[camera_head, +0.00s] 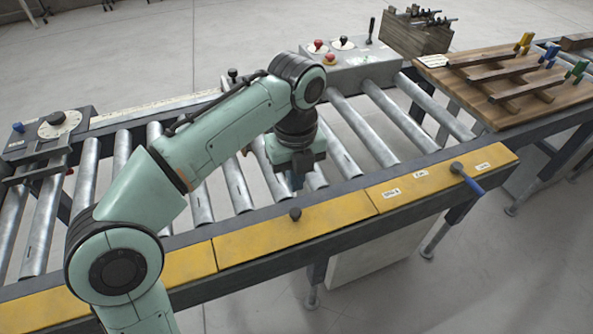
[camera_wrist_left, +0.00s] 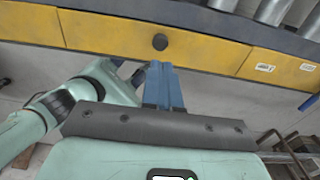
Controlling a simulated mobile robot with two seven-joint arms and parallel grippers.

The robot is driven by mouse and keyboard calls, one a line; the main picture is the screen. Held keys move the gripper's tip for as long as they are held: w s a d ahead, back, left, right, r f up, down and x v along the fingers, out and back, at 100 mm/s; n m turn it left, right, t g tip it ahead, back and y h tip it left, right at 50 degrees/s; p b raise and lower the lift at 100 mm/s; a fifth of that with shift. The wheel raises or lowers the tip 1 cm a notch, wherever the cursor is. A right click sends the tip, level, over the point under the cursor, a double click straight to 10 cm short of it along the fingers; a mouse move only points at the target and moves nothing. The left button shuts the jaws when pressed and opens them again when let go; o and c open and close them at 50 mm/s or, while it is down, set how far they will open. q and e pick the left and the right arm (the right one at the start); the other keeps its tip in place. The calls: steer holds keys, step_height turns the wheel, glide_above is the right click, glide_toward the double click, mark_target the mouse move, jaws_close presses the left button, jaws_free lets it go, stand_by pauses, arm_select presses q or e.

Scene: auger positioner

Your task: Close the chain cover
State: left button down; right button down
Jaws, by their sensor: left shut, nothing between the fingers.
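The chain cover is a long yellow panel (camera_head: 330,213) with a black knob (camera_head: 295,214) on it, along the near side of the roller conveyor. It lies about level and in line with the yellow panels either side, with thin seams between. In the left wrist view the yellow cover (camera_wrist_left: 205,50) and its round knob (camera_wrist_left: 160,42) show near the top. My left gripper (camera_head: 297,184) is shut and empty, held above the conveyor near the knob. Its blue fingers (camera_wrist_left: 163,66) are together just below the knob in the wrist view; whether they touch the cover cannot be told.
A blue-handled lever (camera_head: 467,178) sits on the right yellow panel. A control box (camera_head: 350,65) with red buttons stands behind the rollers. A wooden board (camera_head: 510,80) with clamps lies at the right. A dial unit (camera_head: 58,124) is at the left. Floor in front is clear.

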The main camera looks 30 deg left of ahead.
mark_target(295, 210)
arm_select(q)
step_height(295, 210, down, 8)
steer(key=shift+r+b, duration=0.1)
steer(key=shift+b, duration=0.8)
